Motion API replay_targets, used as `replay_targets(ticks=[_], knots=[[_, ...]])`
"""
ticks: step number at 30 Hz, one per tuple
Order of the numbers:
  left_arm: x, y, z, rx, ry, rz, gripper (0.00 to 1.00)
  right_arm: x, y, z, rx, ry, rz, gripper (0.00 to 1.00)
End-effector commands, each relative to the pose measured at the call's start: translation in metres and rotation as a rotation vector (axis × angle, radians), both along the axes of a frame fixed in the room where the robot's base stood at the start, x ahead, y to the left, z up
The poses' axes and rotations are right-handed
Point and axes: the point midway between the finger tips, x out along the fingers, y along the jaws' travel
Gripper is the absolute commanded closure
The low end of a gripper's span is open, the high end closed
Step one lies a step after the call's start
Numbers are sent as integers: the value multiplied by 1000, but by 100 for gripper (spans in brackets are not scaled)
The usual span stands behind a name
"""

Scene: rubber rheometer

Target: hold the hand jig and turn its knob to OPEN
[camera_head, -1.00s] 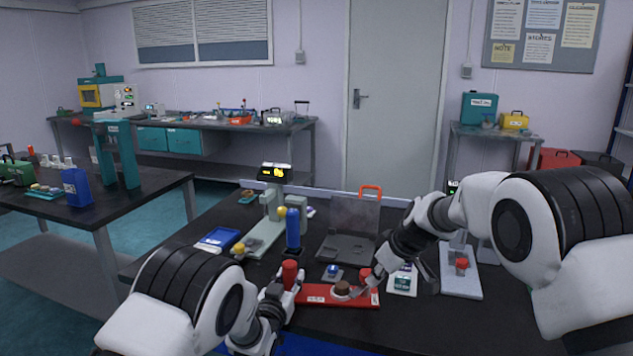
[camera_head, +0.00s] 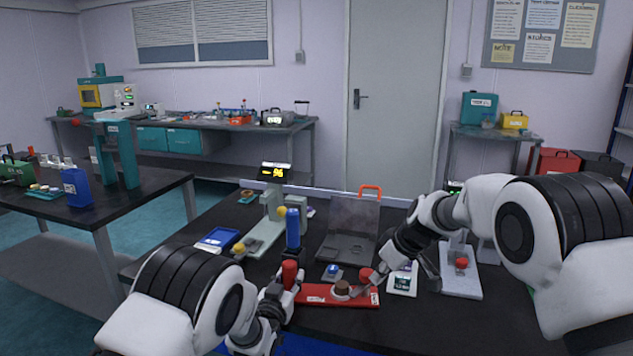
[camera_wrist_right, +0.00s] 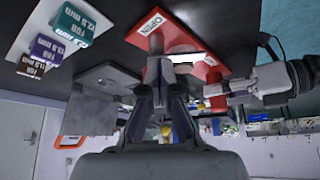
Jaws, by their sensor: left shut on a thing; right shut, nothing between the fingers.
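The hand jig is a red bar (camera_head: 313,294) on the dark table, with a brown round piece (camera_head: 342,288) on it. An upright red handle (camera_head: 289,272) stands at its left end. My left gripper (camera_head: 283,293) is shut on this handle; the right wrist view also shows the handle (camera_wrist_right: 214,94). My right gripper (camera_head: 372,284) is shut and empty beside the knob. Its fingers partly hide the jig in the wrist view, and I cannot tell whether they touch the knob.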

Motion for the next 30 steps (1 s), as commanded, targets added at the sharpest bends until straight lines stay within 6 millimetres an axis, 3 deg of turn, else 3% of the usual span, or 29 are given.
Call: replay_targets(ticks=[19, 30], knots=[[0, 0, 0, 0, 1, -1, 100, -4, -7, 2, 0, -1, 0, 100], [0, 0, 0, 0, 1, 0, 100, -4, -7, 50, 0, -3, 1, 100]])
